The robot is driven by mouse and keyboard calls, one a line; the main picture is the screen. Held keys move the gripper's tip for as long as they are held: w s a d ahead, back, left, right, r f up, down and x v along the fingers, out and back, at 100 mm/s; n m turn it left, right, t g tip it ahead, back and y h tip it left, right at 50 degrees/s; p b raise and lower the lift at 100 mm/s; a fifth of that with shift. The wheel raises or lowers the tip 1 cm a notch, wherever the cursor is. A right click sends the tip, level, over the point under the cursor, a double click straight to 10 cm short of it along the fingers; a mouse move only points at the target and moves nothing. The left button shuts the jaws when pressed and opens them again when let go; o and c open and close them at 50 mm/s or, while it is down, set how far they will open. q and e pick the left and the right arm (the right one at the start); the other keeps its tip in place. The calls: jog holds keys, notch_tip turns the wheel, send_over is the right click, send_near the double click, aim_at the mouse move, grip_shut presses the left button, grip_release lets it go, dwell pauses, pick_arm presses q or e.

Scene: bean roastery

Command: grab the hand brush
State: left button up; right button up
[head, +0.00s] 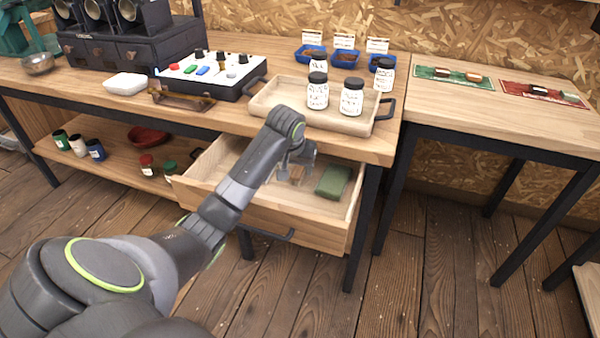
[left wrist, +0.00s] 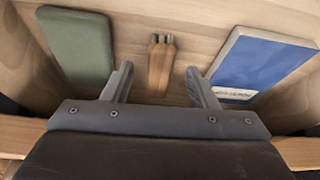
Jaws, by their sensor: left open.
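A small wooden-handled item, which looks like the hand brush (left wrist: 160,62), lies on the floor of the open drawer in the left wrist view. Its far end shows short dark prongs or bristles, too small to tell. In the head view it is mostly hidden by my gripper. My left gripper (head: 297,168) reaches down into the drawer (head: 262,212). Its fingers (left wrist: 159,82) are open, one on each side of the brush's line, and nothing is held between them. Whether they touch it I cannot tell. My right gripper is not in view.
A green block (left wrist: 75,45) and a blue flat box (left wrist: 262,62) lie in the drawer on either side. Above, a wooden tray (head: 270,103) with several labelled jars stands on the bench. A control box (head: 210,75) stands left of it.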

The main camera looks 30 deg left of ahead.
pick_arm(q)
jog(key=shift+x, duration=0.9)
jog(key=c, duration=1.1)
jog(key=shift+r, duration=0.15)
